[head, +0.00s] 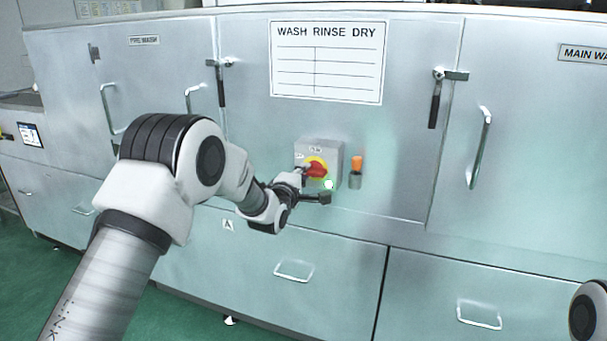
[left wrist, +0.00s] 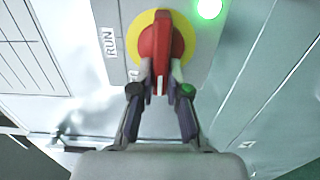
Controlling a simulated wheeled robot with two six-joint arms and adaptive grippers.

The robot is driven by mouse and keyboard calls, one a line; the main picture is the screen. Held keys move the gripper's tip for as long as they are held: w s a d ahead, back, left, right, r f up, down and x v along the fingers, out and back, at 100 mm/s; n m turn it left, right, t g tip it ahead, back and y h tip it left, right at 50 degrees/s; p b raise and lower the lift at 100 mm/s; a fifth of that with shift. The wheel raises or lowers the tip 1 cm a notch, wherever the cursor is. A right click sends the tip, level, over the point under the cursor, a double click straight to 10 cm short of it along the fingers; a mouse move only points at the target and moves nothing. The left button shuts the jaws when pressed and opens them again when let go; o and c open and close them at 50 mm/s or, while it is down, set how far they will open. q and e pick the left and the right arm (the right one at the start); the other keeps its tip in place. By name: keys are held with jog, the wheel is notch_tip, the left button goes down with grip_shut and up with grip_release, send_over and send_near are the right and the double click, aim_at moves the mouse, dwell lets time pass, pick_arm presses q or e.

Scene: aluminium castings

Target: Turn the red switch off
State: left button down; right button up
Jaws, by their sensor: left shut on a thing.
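The red switch (head: 316,169) is a rotary handle on a yellow disc, on the front of a small grey box (head: 335,160) fixed to the machine. In the left wrist view the red handle (left wrist: 158,50) stands nearly upright in the picture, with the word RUN to its left. My left gripper (head: 307,178) reaches the switch from the left. In the left wrist view its two fingertips (left wrist: 160,78) are closed on the lower end of the handle. A second label there is mostly hidden by a finger. My right gripper is out of view.
A lit green lamp (head: 329,184) is on the box beside the switch. An orange lamp (head: 357,164) stands just right of the box. The steel machine front (head: 400,150) has door handles, black latches and a WASH RINSE DRY sign (head: 327,62) above.

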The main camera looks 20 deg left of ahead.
pick_arm(q)
jog(key=c, duration=1.2)
grip_release()
jog(key=shift+o, duration=0.2)
jog(key=shift+s, duration=0.1)
jog(key=s, duration=1.2)
jog(key=shift+a, duration=0.25)
jog(key=shift+f, duration=0.1)
